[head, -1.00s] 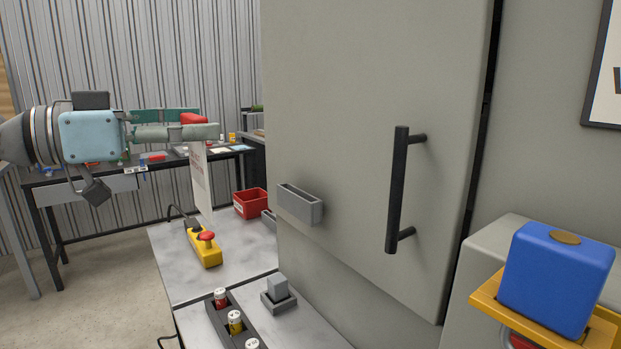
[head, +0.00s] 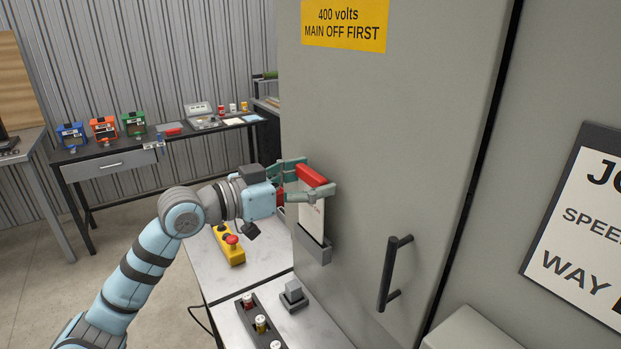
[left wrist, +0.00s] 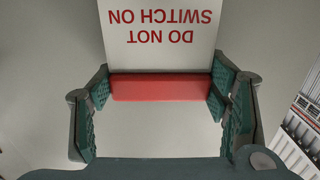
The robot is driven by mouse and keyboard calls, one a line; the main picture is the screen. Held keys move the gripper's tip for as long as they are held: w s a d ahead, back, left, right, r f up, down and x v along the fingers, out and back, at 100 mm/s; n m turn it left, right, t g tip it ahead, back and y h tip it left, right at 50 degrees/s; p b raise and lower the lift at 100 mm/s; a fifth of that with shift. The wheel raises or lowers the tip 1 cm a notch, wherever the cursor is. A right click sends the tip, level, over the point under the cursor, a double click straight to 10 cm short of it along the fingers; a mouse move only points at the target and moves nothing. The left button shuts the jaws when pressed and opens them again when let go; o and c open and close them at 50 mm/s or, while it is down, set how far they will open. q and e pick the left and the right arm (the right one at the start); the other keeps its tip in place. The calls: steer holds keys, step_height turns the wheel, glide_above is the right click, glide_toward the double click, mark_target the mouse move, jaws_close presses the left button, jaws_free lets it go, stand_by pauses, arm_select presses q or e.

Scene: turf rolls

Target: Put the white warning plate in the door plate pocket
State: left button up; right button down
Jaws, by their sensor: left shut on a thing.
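The white warning plate (head: 311,218) has a thick red top edge and hangs upright against the grey cabinet door. In the left wrist view the plate (left wrist: 160,50) shows red letters reading DO NOT SWITCH ON, upside down. My left gripper (head: 314,178) is shut on the plate's red edge, which also shows between the fingers (left wrist: 160,87) in the left wrist view. The grey door pocket (head: 315,253) is right below. The plate's lower end reaches its mouth and seems to be inside it; the pocket's front hides the bottom edge. My right gripper is not in view.
A black door handle (head: 391,273) stands out to the right of the pocket. A yellow control box (head: 229,246) with a red button lies on the bench below my left arm. A yellow 400 volts sign (head: 345,22) is higher on the door.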

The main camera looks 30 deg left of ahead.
mark_target(311, 233)
arm_select(q)
steer(key=shift+w+d, duration=0.2)
steer(key=shift+w, duration=0.05)
steer(key=shift+f, duration=0.2)
step_height(311, 233, down, 3)
steer(key=shift+s+a+f, duration=0.1)
steer(key=shift+a+f, duration=0.05)
steer(key=shift+f, duration=0.1)
steer(key=o, duration=1.1)
steer(key=shift+o, duration=0.2)
